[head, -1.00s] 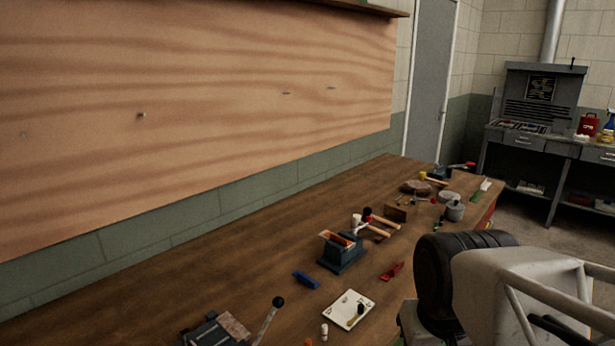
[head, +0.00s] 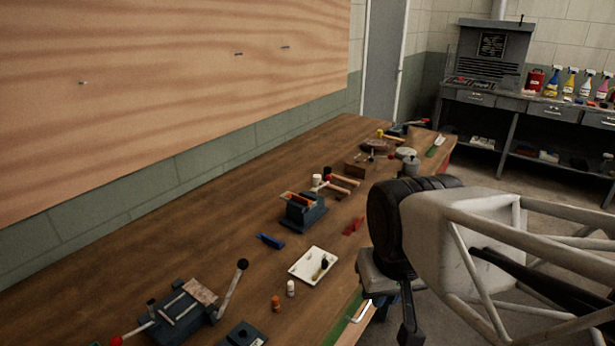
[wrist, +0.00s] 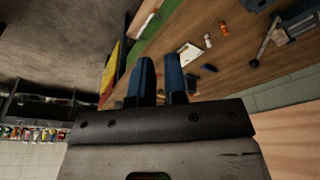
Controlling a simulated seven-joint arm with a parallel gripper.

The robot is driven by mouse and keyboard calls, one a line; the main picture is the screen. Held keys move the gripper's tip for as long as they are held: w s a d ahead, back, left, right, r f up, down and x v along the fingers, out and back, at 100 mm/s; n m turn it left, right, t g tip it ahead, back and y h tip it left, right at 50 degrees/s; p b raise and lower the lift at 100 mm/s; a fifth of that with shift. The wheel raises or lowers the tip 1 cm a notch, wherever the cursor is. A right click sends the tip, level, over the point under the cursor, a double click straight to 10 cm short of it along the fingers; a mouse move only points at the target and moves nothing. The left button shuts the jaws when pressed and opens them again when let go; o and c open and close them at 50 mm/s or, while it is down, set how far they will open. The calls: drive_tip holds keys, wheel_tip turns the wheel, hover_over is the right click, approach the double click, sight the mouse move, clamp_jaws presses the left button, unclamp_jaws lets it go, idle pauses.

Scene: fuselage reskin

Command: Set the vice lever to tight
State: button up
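A blue vice-like device (head: 168,322) stands on the bench at the lower left of the head view, with a plate on top. A lever (head: 230,290) with a black ball end rises from its right side, tilted. A second lever (head: 137,333) with a red knob reaches out to its left. I cannot tell which one the task means. In the wrist view, the lever (wrist: 266,42) with the dark ball end shows at the upper right. My gripper (wrist: 160,60) has two blue fingers with a narrow gap and nothing between them. It is away from the device, near the bench's front edge.
The wooden bench (head: 150,246) also carries a blue block holder (head: 303,212), a white tray (head: 314,265), small bottles (head: 291,288), a blue clip (head: 270,241) and hammers (head: 340,185). Bare bench lies along the wall. A tool counter (head: 495,98) stands beyond.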

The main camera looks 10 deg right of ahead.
drive_tip(key=shift+w, duration=0.15)
clamp_jaws()
drive_tip(key=w+r+m+h, duration=0.1)
drive_tip(key=w+r, duration=0.2)
drive_tip(key=w, duration=1.4)
drive_tip(key=w+r+m+h, duration=0.2)
drive_tip(key=w+r, duration=0.2)
drive_tip(key=w, duration=1.3)
drive_tip(key=w+a+f+h, duration=0.1)
drive_tip(key=w+f, duration=0.3)
drive_tip(key=w, duration=0.7)
drive_tip(key=w+a+f+m+h, duration=0.1)
drive_tip(key=w+f, duration=0.3)
drive_tip(key=w, duration=0.7)
drive_tip(key=w+a+f+m+h, duration=0.1)
drive_tip(key=w+f, duration=0.4)
drive_tip(key=w, duration=0.6)
drive_tip(key=shift+w+a+g, duration=0.3)
drive_tip(key=shift+a+g, duration=0.1)
drive_tip(key=shift+a, duration=0.1)
